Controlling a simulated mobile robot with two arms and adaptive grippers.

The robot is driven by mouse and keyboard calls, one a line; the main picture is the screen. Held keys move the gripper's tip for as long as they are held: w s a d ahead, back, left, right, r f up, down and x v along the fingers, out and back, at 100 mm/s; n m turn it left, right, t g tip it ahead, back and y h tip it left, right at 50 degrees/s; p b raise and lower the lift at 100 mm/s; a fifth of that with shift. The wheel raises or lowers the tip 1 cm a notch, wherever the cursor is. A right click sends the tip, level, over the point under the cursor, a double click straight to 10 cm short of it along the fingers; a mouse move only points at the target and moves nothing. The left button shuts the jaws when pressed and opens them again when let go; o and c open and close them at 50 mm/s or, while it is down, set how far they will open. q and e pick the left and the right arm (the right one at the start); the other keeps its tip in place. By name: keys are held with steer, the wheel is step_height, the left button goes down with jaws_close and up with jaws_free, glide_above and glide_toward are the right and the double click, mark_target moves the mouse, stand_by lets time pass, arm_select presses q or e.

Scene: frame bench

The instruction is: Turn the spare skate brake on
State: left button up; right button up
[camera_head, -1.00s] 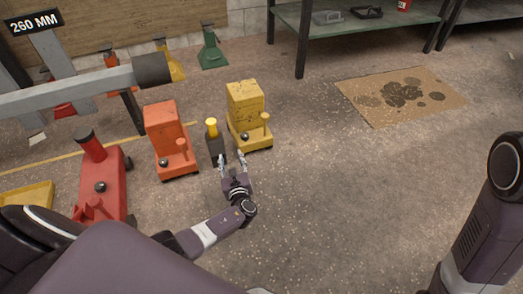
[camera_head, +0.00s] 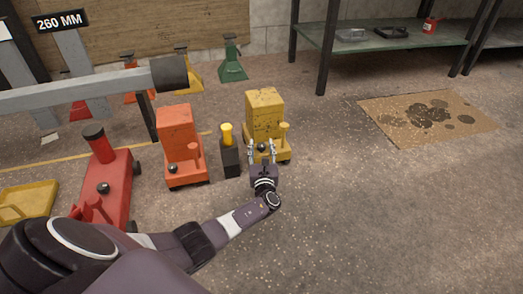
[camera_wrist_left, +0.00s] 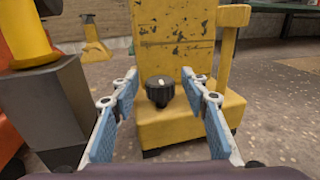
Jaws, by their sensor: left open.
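A yellow, worn machine skate (camera_head: 265,111) stands on the floor right of the middle. A black knob (camera_wrist_left: 160,92) with a pale mark sits on its low front, and a yellow upright handle (camera_wrist_left: 229,50) stands on its right side. My left gripper (camera_head: 262,153) is open in front of this skate. In the left wrist view its blue-padded fingers lie on either side of the knob with clear gaps, and nothing is held. An orange skate (camera_head: 176,132) with a similar black knob stands further left. I cannot tell by label which skate is the spare. My right gripper is out of view.
A dark post with a yellow top (camera_head: 227,136) stands close left of the yellow skate. A red jack (camera_head: 107,185) and a yellow tray (camera_head: 27,203) lie left. A grey beam (camera_head: 80,92) crosses upper left. The floor to the right is clear around stained cardboard (camera_head: 428,116).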

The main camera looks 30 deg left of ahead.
arm_select(q)
steer(key=shift+w, duration=0.1)
jaws_close()
steer(key=shift+f+y+b, duration=0.1)
steer(key=shift+y+b, duration=0.2)
steer(key=n+g+y+b, duration=0.3)
steer(key=shift+w+f+g, duration=0.15)
steer(key=shift+g, duration=0.15)
steer(key=shift+r+n+g+y+b, duration=0.2)
steer(key=shift+n+g+y+b, duration=0.3)
steer(key=shift+n+g, duration=0.25)
steer(key=shift+s, duration=0.2)
jaws_free()
